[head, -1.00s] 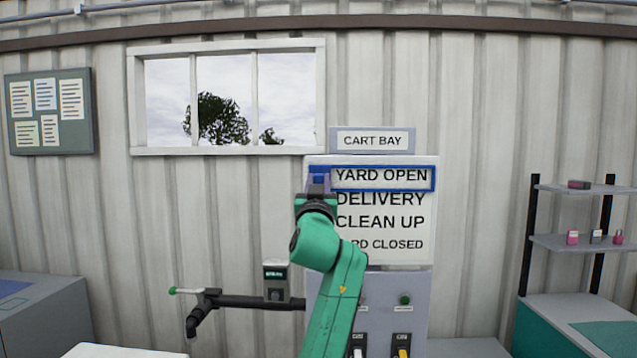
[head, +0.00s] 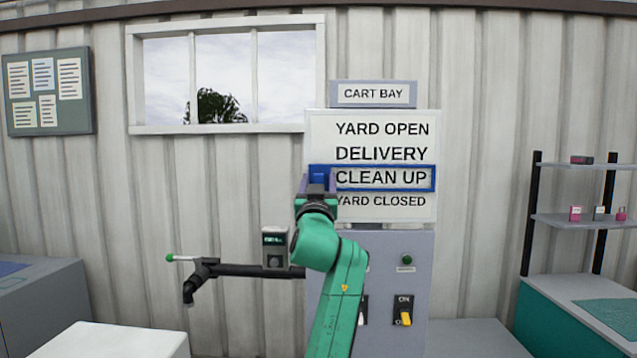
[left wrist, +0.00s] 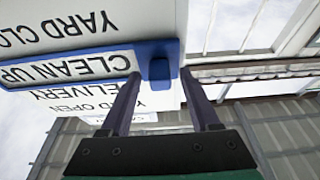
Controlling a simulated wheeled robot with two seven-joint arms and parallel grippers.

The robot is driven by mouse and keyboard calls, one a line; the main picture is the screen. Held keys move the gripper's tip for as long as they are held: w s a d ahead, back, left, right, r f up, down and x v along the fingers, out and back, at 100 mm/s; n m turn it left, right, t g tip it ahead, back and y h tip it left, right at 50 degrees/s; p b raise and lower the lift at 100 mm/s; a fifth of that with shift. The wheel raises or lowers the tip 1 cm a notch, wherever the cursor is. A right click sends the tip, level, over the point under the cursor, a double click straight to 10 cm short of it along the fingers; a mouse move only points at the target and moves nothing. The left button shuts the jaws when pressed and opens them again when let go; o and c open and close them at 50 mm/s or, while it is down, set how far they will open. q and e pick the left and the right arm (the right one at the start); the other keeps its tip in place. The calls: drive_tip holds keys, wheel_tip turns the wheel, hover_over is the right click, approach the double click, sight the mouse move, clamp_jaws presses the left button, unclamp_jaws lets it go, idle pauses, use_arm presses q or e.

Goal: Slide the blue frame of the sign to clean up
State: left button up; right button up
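The white sign (head: 320,138) lists YARD OPEN, DELIVERY, CLEAN UP and YARD CLOSED from top to bottom. The blue frame (head: 434,178) surrounds the CLEAN UP line in the head view. In the left wrist view, upside down, the frame (left wrist: 100,52) also encloses CLEAN UP. My right gripper is out of view.
Below the sign stands a grey panel (head: 385,270) with a green button (head: 407,259) and a yellow-handled switch (head: 405,318). A dark horizontal bar (head: 240,270) with a small device sticks out left. Shelves (head: 577,221) stand at right.

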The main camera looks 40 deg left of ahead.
use_arm(q)
drive_tip(key=b+v, duration=0.6)
drive_tip(key=v, duration=0.8)
drive_tip(key=shift+s+d+f+b, duration=0.2)
drive_tip(key=shift+f+b, duration=0.05)
drive_tip(key=shift+b, duration=0.05)
